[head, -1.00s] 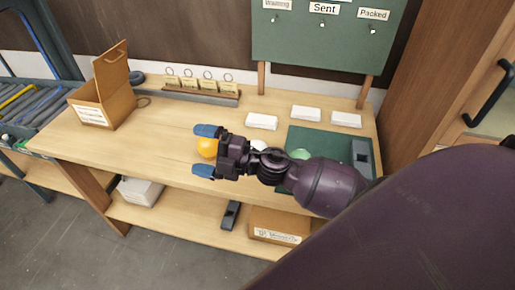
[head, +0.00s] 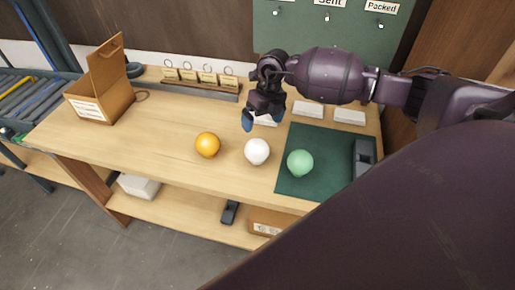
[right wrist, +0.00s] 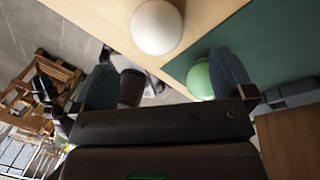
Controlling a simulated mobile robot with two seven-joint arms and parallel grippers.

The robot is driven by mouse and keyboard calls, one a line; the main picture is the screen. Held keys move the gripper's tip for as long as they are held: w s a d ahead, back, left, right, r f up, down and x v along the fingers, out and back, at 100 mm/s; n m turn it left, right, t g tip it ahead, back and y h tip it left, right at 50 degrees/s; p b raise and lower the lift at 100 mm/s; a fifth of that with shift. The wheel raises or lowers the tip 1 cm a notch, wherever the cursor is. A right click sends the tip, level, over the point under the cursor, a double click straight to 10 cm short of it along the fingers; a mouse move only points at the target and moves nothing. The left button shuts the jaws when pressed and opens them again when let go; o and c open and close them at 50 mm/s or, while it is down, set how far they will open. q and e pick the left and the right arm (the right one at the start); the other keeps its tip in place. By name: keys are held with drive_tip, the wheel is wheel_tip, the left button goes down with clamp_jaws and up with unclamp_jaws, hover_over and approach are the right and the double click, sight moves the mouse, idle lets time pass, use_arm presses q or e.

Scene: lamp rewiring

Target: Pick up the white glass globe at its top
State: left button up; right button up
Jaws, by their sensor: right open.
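The white glass globe (head: 257,151) sits on the wooden table, between an orange globe (head: 207,145) and a green globe (head: 300,163). In the right wrist view the white globe (right wrist: 157,27) shows at the top, beyond the fingers. My right gripper (head: 262,124) is open and empty, pointing down above the table, behind the white globe in the head view. Its two blue fingers stand apart in the right wrist view (right wrist: 170,82), with the green globe (right wrist: 201,79) beside the right finger. My left gripper is not in view.
The green globe sits on a dark green mat (head: 328,142) with a grey block (head: 363,157) at its right. White boxes (head: 349,117) lie behind the mat. An open cardboard box (head: 101,91) and a tag rack (head: 200,80) stand farther left. The table's front left is clear.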

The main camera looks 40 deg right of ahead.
sight(258, 139)
drive_tip(key=f+b, duration=0.1)
drive_tip(key=f, duration=0.1)
drive_tip(key=a+f+b, duration=0.1)
drive_tip(key=f+b, duration=0.1)
drive_tip(key=f, duration=0.1)
drive_tip(key=shift+a+f+b, duration=0.2)
drive_tip(key=shift+f+b, duration=0.1)
drive_tip(key=shift+f, duration=0.2)
drive_tip(key=f+b, duration=0.1)
drive_tip(key=f, duration=0.1)
drive_tip(key=a+f+b, duration=0.1)
drive_tip(key=f, duration=0.1)
drive_tip(key=shift+s+a, duration=0.1)
drive_tip(key=shift+s, duration=0.05)
drive_tip(key=shift+f+b, duration=0.3)
drive_tip(key=shift+b, duration=0.05)
drive_tip(key=shift+r, duration=0.1)
